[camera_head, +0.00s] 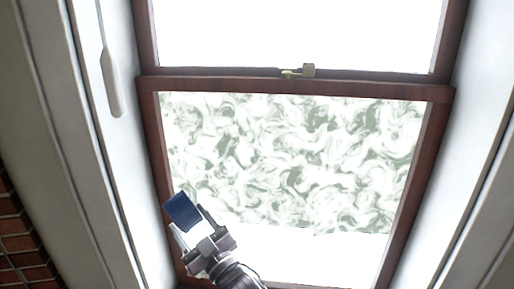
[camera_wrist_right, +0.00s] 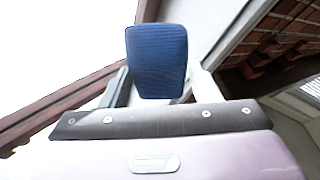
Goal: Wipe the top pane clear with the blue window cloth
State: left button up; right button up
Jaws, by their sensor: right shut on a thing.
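The blue window cloth (camera_head: 182,211) is a small dark blue pad. My right gripper (camera_head: 190,226) is shut on it, at the lower left of the lower pane, near the left frame. In the right wrist view the cloth (camera_wrist_right: 157,62) stands up between the two fingers. I cannot tell whether it touches the glass. The top pane (camera_head: 295,35) shows plain white, its upper part out of view. The lower pane (camera_head: 290,160) has grey-green swirling smears over most of it, with a plain white strip along its bottom. My left gripper is not in view.
A brown wooden rail (camera_head: 220,84) with a brass latch (camera_head: 300,71) divides the panes. Brown side frames bound them. A cord with a pale grey pull (camera_head: 111,82) hangs at the left. Brickwork (camera_head: 22,240) shows at the lower left.

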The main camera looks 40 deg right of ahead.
jog(key=w+d+r+g+h+p, duration=0.1)
jog(key=d+r+h+p, duration=0.2)
jog(key=r, duration=0.9)
jog(key=w+d+r+h+p, duration=0.25)
jog(key=d+r, duration=0.25)
jog(key=r, duration=0.7)
jog(key=s+d+r+g+h+p, duration=0.1)
jog(key=s+d+r+g+h, duration=0.2)
jog(key=r, duration=0.6)
jog(key=s+d+r+g+h+p, duration=0.1)
jog(key=s+d+r+h, duration=0.25)
jog(key=s+r, duration=0.35)
jog(key=shift+m, duration=0.4)
jog(key=shift+s+d+f+p+x, duration=0.15)
jog(key=shift+p+x, duration=0.35)
jog(key=shift+x, duration=0.7)
jog(key=shift+d+p+x, duration=0.15)
jog(key=shift+p+x, duration=0.4)
jog(key=shift+x, duration=0.6)
jog(key=shift+s+d+f+p+x, duration=0.15)
jog(key=shift+p+x, duration=0.35)
jog(key=shift+x, duration=0.7)
jog(key=shift+w+d, duration=0.65)
jog(key=shift+d, duration=0.05)
